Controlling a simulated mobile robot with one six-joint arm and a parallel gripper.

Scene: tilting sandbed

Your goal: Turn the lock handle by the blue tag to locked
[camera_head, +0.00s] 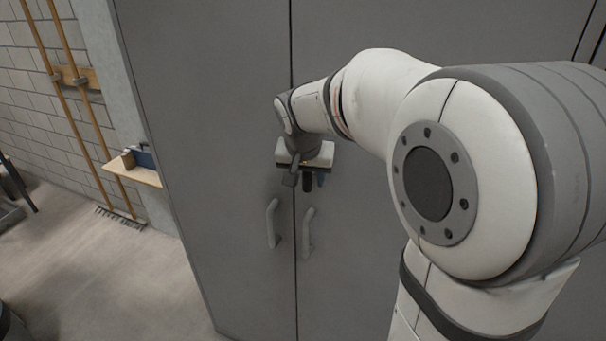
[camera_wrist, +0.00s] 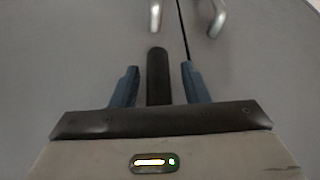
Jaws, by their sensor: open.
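My gripper (camera_head: 313,180) is in front of the grey cabinet, above its pull handles and close to the seam between the doors. In the wrist view the blue fingers of my gripper (camera_wrist: 160,72) are spread apart. A dark, round-ended bar (camera_wrist: 157,75) lies between them, with a gap on each side. I cannot tell whether this bar is the lock handle. No blue tag can be made out in either view. My gripper and forearm hide part of the cabinet front.
The grey cabinet (camera_head: 215,110) has two pale pull handles (camera_head: 272,224) beside its seam; they also show at the top of the wrist view (camera_wrist: 217,18). A small wooden shelf (camera_head: 140,172) and a rake (camera_head: 118,214) are at the left. Floor (camera_head: 120,275) there looks clear.

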